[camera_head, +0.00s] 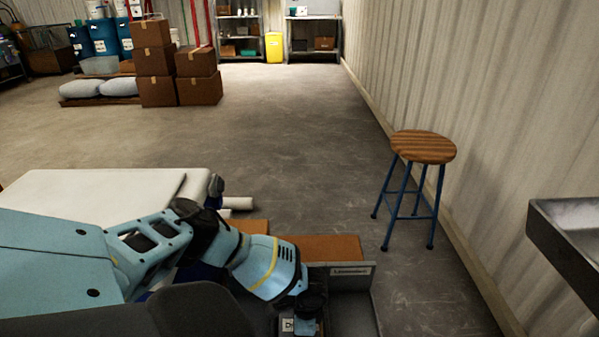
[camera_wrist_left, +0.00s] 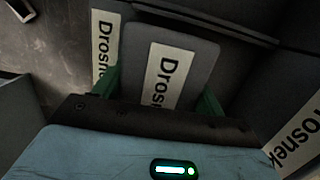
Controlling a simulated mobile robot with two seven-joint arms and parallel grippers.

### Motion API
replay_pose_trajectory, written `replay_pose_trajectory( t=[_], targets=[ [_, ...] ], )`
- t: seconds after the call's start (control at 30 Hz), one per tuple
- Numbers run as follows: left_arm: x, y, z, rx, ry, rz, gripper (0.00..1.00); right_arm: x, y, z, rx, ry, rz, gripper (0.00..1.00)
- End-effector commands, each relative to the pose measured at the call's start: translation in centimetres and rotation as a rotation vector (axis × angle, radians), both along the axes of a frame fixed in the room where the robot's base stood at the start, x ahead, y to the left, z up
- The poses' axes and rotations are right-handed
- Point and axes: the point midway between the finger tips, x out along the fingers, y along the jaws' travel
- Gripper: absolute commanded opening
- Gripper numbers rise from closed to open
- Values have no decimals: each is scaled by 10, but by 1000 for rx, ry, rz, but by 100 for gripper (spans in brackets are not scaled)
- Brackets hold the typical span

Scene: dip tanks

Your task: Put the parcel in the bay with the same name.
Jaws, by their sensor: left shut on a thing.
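The parcel (camera_wrist_left: 195,58) is a dark grey piece with a white label reading "Drosne…", the rest hidden. My left gripper (camera_wrist_left: 160,92) has its green fingers on either side of the parcel and is shut on it. Another white label (camera_wrist_left: 103,45) starting "Drosn" shows just left of the parcel, on a dark surface. A third label (camera_wrist_left: 299,138), reading "…rosnek", is at the right edge. In the head view, my left gripper (camera_head: 300,312) is low at the bottom centre, beside a grey bay (camera_head: 352,312). A small label there starts with "D". My right gripper is out of view.
A bay label (camera_head: 351,271) starting with "L" is too small to read fully. Brown panels (camera_head: 333,247) lie behind it. A wooden stool (camera_head: 423,147) stands to the right, near a metal sink or tray (camera_head: 565,235). Floor beyond is clear; stacked boxes (camera_head: 155,60) stand far left.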

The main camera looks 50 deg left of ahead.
Motion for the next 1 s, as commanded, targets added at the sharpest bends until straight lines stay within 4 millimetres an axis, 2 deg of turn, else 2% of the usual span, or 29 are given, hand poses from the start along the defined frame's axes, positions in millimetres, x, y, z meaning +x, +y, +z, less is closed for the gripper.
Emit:
replay_pose_trajectory(
  t=[0.13,0.17,0.3,0.67,0.77,1.0],
  targets=[
    [-1,0,-4,0,1,-1,38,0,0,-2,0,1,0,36],
    [-1,0,-4,0,2,-2,75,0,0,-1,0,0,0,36],
    [-1,0,-4,0,1,-1,93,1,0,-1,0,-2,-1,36],
    [0,0,1,1,-1,0,93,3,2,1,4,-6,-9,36],
    [1,-1,12,-1,-1,0,93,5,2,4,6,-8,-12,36],
    [7,-6,58,-1,-3,-2,93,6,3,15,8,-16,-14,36]
  ],
)
